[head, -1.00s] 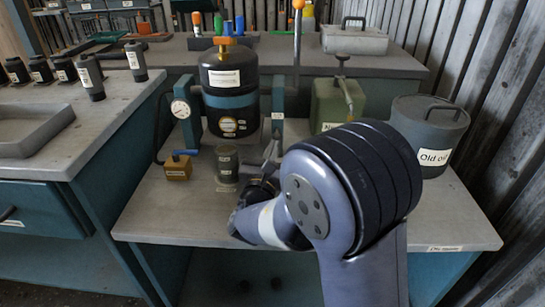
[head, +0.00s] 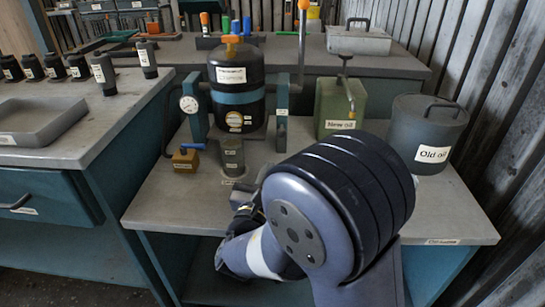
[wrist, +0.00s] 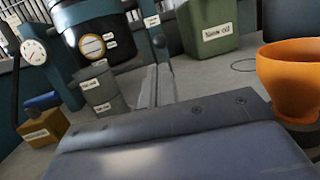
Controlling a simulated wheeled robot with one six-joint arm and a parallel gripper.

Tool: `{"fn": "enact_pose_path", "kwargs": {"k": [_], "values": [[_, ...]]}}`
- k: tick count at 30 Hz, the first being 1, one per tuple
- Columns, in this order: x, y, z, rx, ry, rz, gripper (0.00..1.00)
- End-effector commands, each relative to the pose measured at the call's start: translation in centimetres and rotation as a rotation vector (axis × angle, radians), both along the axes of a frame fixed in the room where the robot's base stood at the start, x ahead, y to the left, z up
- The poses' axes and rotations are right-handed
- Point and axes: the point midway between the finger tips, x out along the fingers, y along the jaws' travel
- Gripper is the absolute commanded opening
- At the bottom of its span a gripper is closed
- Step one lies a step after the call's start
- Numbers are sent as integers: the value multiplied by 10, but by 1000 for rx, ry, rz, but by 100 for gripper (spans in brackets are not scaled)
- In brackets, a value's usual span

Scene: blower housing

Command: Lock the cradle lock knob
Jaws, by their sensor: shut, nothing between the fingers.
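The dark canister (head: 237,75) with a teal band hangs upright between the two teal posts of its cradle. The right cradle post (head: 282,98) carries small labels. In the wrist view a small dark round knob (wrist: 160,41) shows on that post, beyond my fingers; I cannot tell whether it is locked. My gripper (head: 262,172) is low in front of the post, partly hidden by my own arm. In the wrist view its fingers (wrist: 155,82) are together and empty, pointing toward the post's base and apart from it.
A grey labelled cup (head: 231,155), a brass block with blue lever (head: 186,158) and a gauge (head: 189,104) stand left. A green "New oil" can (head: 340,104) and grey "Old oil" can (head: 427,135) stand right. An orange funnel-like bowl (wrist: 297,75) is close at right.

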Motion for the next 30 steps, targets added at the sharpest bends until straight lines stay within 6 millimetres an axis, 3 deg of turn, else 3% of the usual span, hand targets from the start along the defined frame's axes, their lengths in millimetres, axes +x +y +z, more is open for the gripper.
{"fn": "enact_pose_path", "kwargs": {"k": [6,12,24,30], "values": [[-31,9,-6,-1,2,4,0],[-42,10,-9,0,1,1,0],[-41,10,-9,0,0,-1,0],[-23,4,-6,2,0,-5,0]]}}
